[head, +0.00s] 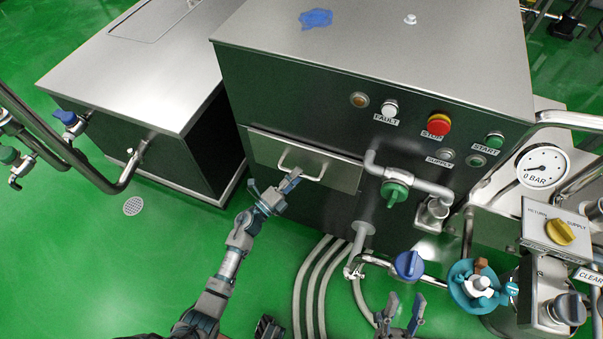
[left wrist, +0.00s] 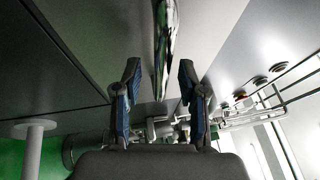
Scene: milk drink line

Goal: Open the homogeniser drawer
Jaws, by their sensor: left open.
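The homogeniser drawer (head: 335,172) is a flat metal front low on the dark face of the steel cabinet; it looks flush with that face. Its pale bar handle (head: 318,177) sticks out at the front. My left gripper (head: 275,184) is at the handle's left part, with one finger overlapping it in the head view. In the left wrist view, the two blue-padded fingers (left wrist: 160,88) stand apart, with a shiny strip beyond the gap; I cannot tell whether it is the handle or whether anything touches. My right gripper (head: 403,308) is at the bottom, fingers apart and empty.
Above the drawer is a panel with a red stop button (head: 439,124) and a green start button (head: 494,140). Pipes with a green valve (head: 394,193) and a blue valve (head: 408,265) stand right of it. Grey hoses (head: 312,285) run below. Green floor lies open at left.

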